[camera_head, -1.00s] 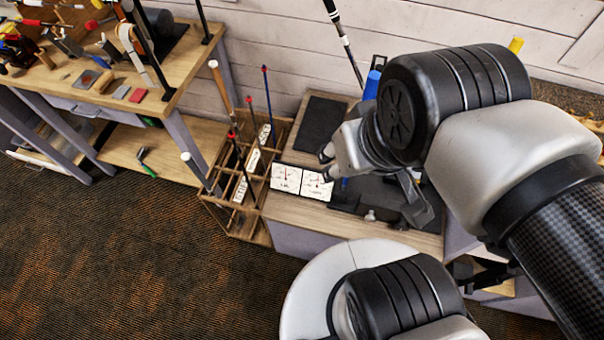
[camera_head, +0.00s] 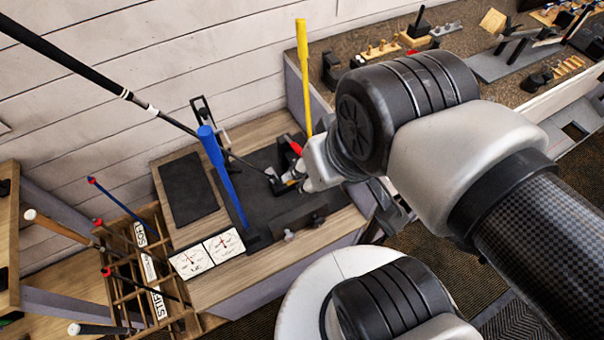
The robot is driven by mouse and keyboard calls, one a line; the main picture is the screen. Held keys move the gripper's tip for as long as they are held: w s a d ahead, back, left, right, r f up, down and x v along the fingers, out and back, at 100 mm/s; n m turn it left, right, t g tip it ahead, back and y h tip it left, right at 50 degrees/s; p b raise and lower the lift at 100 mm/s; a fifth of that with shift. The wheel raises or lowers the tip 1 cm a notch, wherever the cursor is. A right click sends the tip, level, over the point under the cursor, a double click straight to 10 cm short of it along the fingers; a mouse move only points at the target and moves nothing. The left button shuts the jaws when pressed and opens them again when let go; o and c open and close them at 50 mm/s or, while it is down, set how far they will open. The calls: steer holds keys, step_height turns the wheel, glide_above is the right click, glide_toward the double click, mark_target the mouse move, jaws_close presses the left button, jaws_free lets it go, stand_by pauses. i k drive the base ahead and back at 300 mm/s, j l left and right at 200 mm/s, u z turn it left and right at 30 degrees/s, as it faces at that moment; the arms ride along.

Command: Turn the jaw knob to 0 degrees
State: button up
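A dark vise-like fixture (camera_head: 278,183) stands on the black mat of the workbench, with a red part (camera_head: 295,147) at its top. Which part is the jaw knob I cannot tell; a small grey knob-like piece (camera_head: 289,235) also sits at the bench's front. Two white dial cards (camera_head: 207,252) with red needles lie left of it. My gripper (camera_head: 306,184) is right beside the fixture, its far side hidden by my wrist. Whether its fingers are apart or touching the fixture is too small to tell.
A blue upright tube (camera_head: 222,170) and a yellow one (camera_head: 303,75) rise near the fixture. A long dark club shaft (camera_head: 90,78) slants in from upper left. A wooden rack (camera_head: 150,255) of clubs stands at left. A dark pad (camera_head: 188,188) lies on the bench.

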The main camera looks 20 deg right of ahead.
mark_target(289, 236)
steer(key=k+u, duration=0.2)
steer(key=k+j, duration=0.1)
steer(key=j, duration=0.75)
steer(key=k+j+z, duration=0.1)
steer(key=j, duration=0.35)
steer(key=k+j, duration=0.15)
steer(key=j, duration=0.25)
